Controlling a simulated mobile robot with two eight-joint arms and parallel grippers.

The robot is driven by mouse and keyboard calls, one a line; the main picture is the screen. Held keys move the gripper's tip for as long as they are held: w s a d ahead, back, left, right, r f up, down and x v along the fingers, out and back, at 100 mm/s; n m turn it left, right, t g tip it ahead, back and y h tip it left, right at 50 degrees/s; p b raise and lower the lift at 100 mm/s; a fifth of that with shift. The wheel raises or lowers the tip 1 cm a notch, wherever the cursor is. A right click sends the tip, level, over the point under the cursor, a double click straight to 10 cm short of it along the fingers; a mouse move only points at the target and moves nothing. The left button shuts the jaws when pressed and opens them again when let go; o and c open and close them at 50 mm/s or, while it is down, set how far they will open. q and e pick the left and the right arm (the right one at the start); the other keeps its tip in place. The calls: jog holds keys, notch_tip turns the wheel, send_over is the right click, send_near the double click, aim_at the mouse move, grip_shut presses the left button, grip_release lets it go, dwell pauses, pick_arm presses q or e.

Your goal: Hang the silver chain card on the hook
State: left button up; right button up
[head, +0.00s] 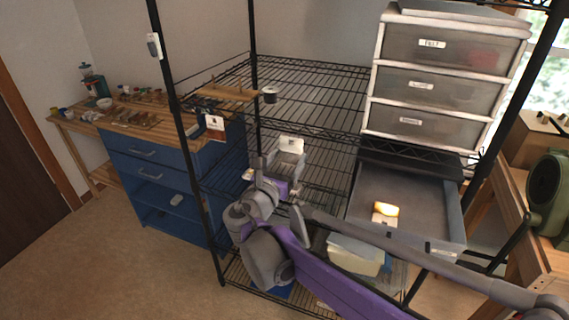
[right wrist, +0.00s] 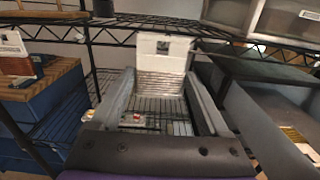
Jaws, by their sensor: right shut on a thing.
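My right gripper (head: 285,170) is shut on a white card (head: 291,145), held upright in front of the wire shelves. In the right wrist view the card (right wrist: 163,48) stands between the fingers (right wrist: 160,100), with a dark slot near its top and a silvery, mesh-like lower part. Another white card (head: 214,122) hangs at the left below a wooden board (head: 228,92); it also shows in the right wrist view (right wrist: 12,45). I cannot make out the hook clearly. My left gripper is not in view.
The black wire shelf (head: 315,85) has posts and edges close around the right gripper. A drawer tower (head: 440,85) stands on it at the right, above an open grey bin (head: 405,205). A blue drawer cabinet (head: 165,170) stands at the left. Floor is free at the lower left.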

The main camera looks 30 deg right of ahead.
jog(key=shift+f+b+x, duration=0.2)
jog(key=shift+b+x, duration=0.15)
jog(key=shift+x, duration=1.7)
jog(key=shift+w+d+f, duration=0.4)
jog(key=shift+d+f, duration=0.05)
jog(key=o, duration=1.2)
